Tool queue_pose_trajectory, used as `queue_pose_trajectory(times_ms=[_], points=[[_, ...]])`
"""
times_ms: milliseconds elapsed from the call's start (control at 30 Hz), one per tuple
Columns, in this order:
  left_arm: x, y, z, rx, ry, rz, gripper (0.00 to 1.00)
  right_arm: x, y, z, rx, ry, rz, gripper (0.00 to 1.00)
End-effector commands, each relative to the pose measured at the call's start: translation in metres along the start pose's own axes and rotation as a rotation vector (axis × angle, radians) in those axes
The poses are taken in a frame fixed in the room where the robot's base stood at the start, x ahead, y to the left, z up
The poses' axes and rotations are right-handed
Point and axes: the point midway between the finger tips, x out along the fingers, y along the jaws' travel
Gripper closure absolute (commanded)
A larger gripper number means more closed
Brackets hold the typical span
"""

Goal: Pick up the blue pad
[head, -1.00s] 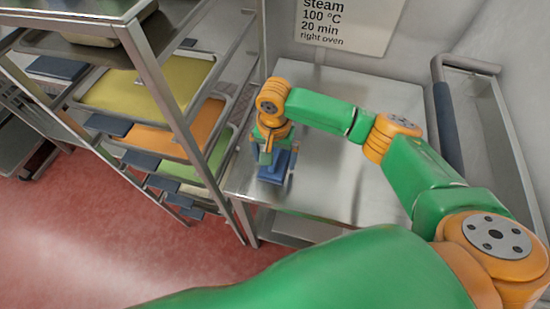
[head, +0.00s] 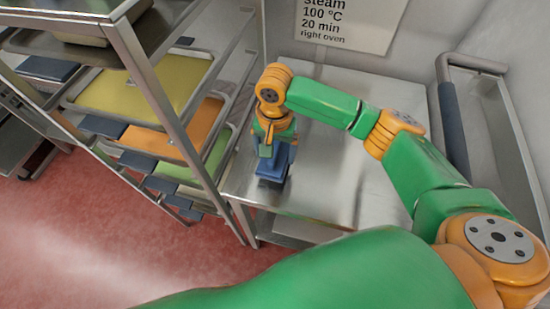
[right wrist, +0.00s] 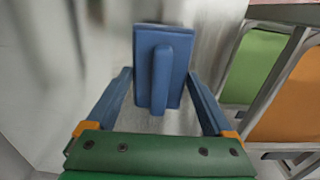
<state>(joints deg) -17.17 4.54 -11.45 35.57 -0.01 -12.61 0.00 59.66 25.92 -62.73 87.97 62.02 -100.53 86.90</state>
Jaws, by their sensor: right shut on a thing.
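The blue pad (right wrist: 176,40) is a flat blue block with a raised upright grip bar along its middle. In the right wrist view it sits between the two blue fingers of my right gripper (right wrist: 160,78), which is shut on it. In the head view my right gripper (head: 279,153) points down over the left part of the steel table, with the blue pad (head: 270,170) at its fingertips. The fingers partly hide the pad there, and I cannot tell clearly whether it touches the table. My left gripper is out of view.
A steel rack (head: 165,95) with yellow, orange and green trays stands close on the left. The steel table (head: 325,180) is otherwise bare. A cart with a dark blue handle grip (head: 452,122) stands at the right. A sign (head: 352,22) hangs on the back wall.

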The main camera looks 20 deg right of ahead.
Motion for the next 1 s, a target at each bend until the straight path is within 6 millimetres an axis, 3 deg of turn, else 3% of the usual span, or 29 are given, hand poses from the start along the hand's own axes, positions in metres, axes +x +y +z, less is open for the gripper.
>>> queue_pose_trajectory(times_ms=[233, 333, 500, 600, 900, 933, 1000], points=[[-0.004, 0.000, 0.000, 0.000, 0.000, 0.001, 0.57, -0.066, 0.023, 0.051, -0.009, 0.006, -0.004, 0.69], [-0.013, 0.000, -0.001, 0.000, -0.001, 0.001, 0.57, -0.081, 0.037, 0.079, -0.009, 0.006, -0.001, 0.69], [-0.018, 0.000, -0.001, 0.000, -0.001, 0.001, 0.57, -0.094, 0.052, 0.114, -0.007, 0.002, 0.000, 0.69], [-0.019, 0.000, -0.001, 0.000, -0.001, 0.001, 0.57, -0.098, 0.056, 0.124, -0.005, 0.001, 0.000, 0.69], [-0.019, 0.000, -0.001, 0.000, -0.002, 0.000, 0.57, -0.098, 0.058, 0.128, -0.001, 0.000, 0.001, 0.69], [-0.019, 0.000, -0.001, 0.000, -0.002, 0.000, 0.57, -0.098, 0.058, 0.128, -0.001, 0.000, 0.001, 0.22], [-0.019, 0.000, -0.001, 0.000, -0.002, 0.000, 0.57, -0.098, 0.058, 0.128, -0.001, 0.000, 0.001, 0.41]])
